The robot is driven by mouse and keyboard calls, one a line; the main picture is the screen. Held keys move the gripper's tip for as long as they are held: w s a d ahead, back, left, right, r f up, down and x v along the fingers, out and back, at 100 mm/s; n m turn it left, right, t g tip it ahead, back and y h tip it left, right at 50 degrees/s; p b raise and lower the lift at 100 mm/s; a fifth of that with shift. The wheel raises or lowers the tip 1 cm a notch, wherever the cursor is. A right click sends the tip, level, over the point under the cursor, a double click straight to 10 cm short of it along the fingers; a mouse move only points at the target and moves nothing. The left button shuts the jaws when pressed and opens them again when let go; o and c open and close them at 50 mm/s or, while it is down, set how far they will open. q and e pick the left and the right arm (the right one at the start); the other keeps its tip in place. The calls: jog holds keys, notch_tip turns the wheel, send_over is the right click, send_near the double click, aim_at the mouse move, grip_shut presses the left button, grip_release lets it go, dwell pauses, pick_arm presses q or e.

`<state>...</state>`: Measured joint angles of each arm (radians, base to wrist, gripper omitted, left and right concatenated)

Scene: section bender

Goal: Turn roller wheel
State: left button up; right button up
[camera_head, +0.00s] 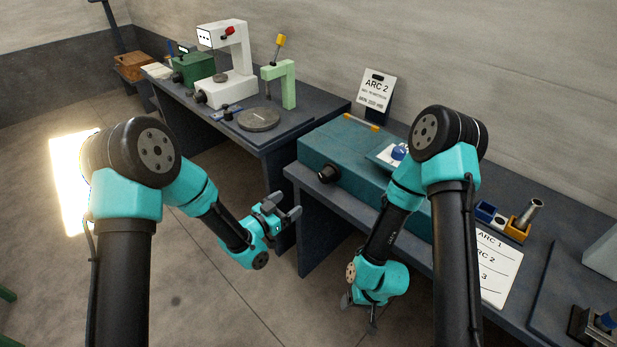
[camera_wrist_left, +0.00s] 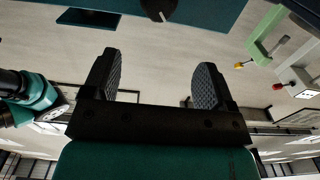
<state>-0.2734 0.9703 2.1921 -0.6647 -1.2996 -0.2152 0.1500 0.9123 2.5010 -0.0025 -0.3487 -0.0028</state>
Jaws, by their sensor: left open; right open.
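The teal section bender (camera_head: 345,150) sits on the bench at the centre. A black round knob (camera_head: 328,174), possibly the roller wheel, sticks out of its front left face. A blue knob (camera_head: 399,152) shows on its top plate, partly hidden by my right arm. My left gripper (camera_head: 284,207) is open and empty, in front of the bench and below the black knob, apart from it. The left wrist view shows the open fingers (camera_wrist_left: 155,80), with the black knob (camera_wrist_left: 158,9) at the top edge. My right gripper (camera_head: 359,312) is open and empty, pointing down in front of the bench.
An ARC 2 card (camera_head: 375,90) stands behind the bender. A list sheet (camera_head: 496,265) and small blue and yellow holders (camera_head: 519,228) lie to the right. A left bench carries a white press (camera_head: 235,65) and green stand (camera_head: 287,85). The floor in front is clear.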

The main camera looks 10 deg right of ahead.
aim_at(322, 179)
pick_arm(q)
jog(key=shift+d, duration=0.15)
jog(key=x, duration=1.7)
jog(key=shift+w+d, duration=0.1)
jog(key=shift+w, duration=0.1)
jog(key=c, duration=0.9)
jog(key=shift+m, duration=0.3)
jog(key=shift+m, duration=0.5)
